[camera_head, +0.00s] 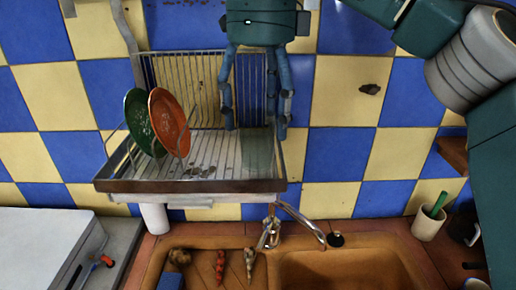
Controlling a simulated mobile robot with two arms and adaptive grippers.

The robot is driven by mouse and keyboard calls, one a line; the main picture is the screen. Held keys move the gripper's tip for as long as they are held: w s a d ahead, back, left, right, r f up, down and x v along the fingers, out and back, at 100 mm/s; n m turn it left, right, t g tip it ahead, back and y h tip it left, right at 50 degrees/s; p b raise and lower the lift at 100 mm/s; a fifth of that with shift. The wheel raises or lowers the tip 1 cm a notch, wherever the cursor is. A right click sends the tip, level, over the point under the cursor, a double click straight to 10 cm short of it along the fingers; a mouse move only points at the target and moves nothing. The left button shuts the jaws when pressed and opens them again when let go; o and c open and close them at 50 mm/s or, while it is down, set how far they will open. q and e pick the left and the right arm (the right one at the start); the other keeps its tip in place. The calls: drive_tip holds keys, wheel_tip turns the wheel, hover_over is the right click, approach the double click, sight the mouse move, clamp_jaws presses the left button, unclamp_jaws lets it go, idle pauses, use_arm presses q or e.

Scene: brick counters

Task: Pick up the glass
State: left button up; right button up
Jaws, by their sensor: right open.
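A clear, faintly greenish glass (258,152) appears to stand at the right end of the dish rack (190,186); its outline is hard to make out. My right gripper (256,124) comes down from the top, fingers pointing down and spread apart, with nothing visible held between them. In the picture the fingertips lie at about the height of the glass's upper part, one to each side. I cannot tell whether they are around it or in front of it. My left gripper is not in view.
A green plate (136,118) and an orange-red plate (168,120) stand in the rack's left part. Below are a metal faucet (300,220) and a brown sink (340,270). A pale cup (427,226) holding a green-handled item stands at right. A tiled wall is behind.

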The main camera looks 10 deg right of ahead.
sight(257, 136)
drive_tip(key=f, duration=0.1)
drive_tip(key=a+f+p, duration=0.1)
drive_tip(key=f, duration=0.1)
drive_tip(key=shift+s+f, duration=0.1)
drive_tip(key=shift+f, duration=0.1)
drive_tip(key=shift+d+f, duration=0.3)
drive_tip(key=shift+f, duration=0.25)
drive_tip(key=shift+a, duration=0.2)
drive_tip(key=c, duration=0.9)
drive_tip(key=shift+d, duration=0.1)
drive_tip(key=c, duration=0.5)
drive_tip(key=shift+r, duration=0.15)
